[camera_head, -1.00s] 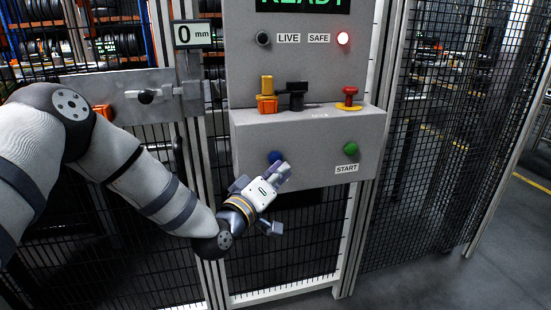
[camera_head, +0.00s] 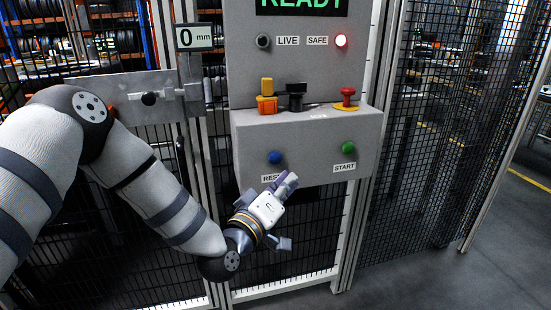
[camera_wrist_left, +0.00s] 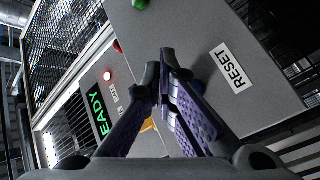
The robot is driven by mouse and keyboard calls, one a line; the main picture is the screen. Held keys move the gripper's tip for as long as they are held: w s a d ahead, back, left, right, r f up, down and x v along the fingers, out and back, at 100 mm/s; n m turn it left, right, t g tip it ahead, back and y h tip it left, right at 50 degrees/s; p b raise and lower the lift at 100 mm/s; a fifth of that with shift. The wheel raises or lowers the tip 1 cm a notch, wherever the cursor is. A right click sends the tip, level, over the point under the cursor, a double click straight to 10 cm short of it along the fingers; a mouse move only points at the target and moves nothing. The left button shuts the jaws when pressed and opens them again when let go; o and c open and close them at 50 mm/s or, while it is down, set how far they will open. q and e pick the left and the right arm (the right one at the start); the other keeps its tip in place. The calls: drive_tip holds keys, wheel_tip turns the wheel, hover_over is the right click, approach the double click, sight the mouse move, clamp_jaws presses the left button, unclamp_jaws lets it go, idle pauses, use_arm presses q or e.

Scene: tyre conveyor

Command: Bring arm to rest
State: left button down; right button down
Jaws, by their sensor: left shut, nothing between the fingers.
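My left gripper (camera_head: 287,184) is shut and empty. In the head view it is in front of the lower edge of the grey control box (camera_head: 243,140), below the blue button (camera_head: 275,157) and partly over the RESET label (camera_head: 270,178). The blue button is clear of the fingers in the head view. In the left wrist view the closed purple-padded fingers (camera_wrist_left: 165,85) point toward the panel, with the RESET label (camera_wrist_left: 231,66) to their right. A gap between fingertips and box cannot be measured. My right gripper is not in view.
The box carries a green START button (camera_head: 348,147), a red mushroom button (camera_head: 348,93) and an orange padlock-like part (camera_head: 267,104). A screen (camera_head: 302,5) reads READY; the red SAFE lamp (camera_head: 341,40) is lit. Mesh fencing (camera_head: 425,150) stands right; open floor (camera_head: 490,240) lies beyond.

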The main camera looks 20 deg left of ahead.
use_arm(q)
drive_tip(key=shift+f, duration=0.15)
idle(0.4)
drive_tip(key=s+d+f+m+g, duration=0.1)
drive_tip(key=s+f+m+g, duration=0.3)
drive_tip(key=s+f+g, duration=1.35)
drive_tip(key=s+a+f+m+g+y, duration=0.1)
drive_tip(key=s+a+f, duration=0.1)
drive_tip(key=s, duration=0.9)
drive_tip(key=s+a+f+m+g+y, duration=0.1)
drive_tip(key=s+a+f, duration=0.2)
drive_tip(key=s, duration=0.8)
drive_tip(key=s+a+f+m+g+y+p, duration=0.1)
drive_tip(key=s+f, duration=0.4)
drive_tip(key=s, duration=0.6)
drive_tip(key=shift+a+f+y, duration=0.3)
drive_tip(key=shift+a+y, duration=0.2)
drive_tip(key=shift+a, duration=0.3)
